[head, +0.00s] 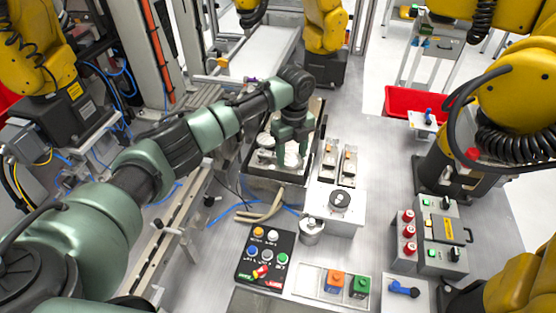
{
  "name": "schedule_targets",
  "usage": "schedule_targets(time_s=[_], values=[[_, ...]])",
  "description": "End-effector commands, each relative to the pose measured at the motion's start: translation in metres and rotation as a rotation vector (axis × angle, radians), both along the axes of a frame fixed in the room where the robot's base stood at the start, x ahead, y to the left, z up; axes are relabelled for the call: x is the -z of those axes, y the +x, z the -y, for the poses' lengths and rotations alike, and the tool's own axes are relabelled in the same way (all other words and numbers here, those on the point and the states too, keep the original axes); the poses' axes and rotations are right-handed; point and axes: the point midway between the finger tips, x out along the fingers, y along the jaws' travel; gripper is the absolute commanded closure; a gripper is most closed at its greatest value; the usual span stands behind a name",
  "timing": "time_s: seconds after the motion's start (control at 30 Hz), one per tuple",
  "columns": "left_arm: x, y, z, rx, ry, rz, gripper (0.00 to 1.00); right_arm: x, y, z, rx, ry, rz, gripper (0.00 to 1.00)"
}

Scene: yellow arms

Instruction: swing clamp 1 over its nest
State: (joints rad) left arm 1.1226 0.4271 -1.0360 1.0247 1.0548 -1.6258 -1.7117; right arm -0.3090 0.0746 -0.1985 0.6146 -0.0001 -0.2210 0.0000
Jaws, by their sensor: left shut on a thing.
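My left arm reaches in from the left, and its green gripper (291,158) points down into an open box-like fixture (273,190) near the middle. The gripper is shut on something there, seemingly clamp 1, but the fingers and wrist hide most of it. Pale round parts, which may be nests, show in the fixture: one (265,141) left of the gripper and one partly hidden behind the fingers. I cannot tell which nest belongs to clamp 1, nor how far the clamp is turned. My right gripper is not in view.
Two narrow metal fixtures (348,168) and a white block with a dark round knob (340,200) stand right of the box. A button panel (265,257), a metal cylinder (311,231) and hoses lie in front. Yellow arms stand around; a red bin (405,101) is behind right.

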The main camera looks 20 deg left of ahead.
Motion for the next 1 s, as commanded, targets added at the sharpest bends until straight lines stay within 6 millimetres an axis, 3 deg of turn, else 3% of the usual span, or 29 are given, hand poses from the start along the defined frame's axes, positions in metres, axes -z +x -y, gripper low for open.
schedule_targets(time_s=[0.17,0.33,0.37,0.4,0.43,0.77,1.0], values=[[0.001,0.002,-0.001,-0.013,0.006,0.0,1.0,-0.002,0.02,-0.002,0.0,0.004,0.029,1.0],[0.001,0.002,-0.001,-0.014,0.007,0.002,1.0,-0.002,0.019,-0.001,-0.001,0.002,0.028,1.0],[0.001,0.002,-0.001,-0.014,0.006,0.003,0.37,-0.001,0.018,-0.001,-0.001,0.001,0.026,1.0],[0.0,0.002,-0.001,-0.013,0.006,0.003,0.26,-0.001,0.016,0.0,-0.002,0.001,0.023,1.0],[0.0,0.002,-0.001,-0.013,0.006,0.003,0.23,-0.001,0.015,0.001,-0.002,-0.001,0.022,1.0],[-0.002,0.002,0.001,-0.009,0.003,0.002,0.23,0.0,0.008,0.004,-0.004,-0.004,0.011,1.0],[-0.034,0.003,0.0,-0.01,0.003,0.007,0.23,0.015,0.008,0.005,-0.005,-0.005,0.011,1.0]])
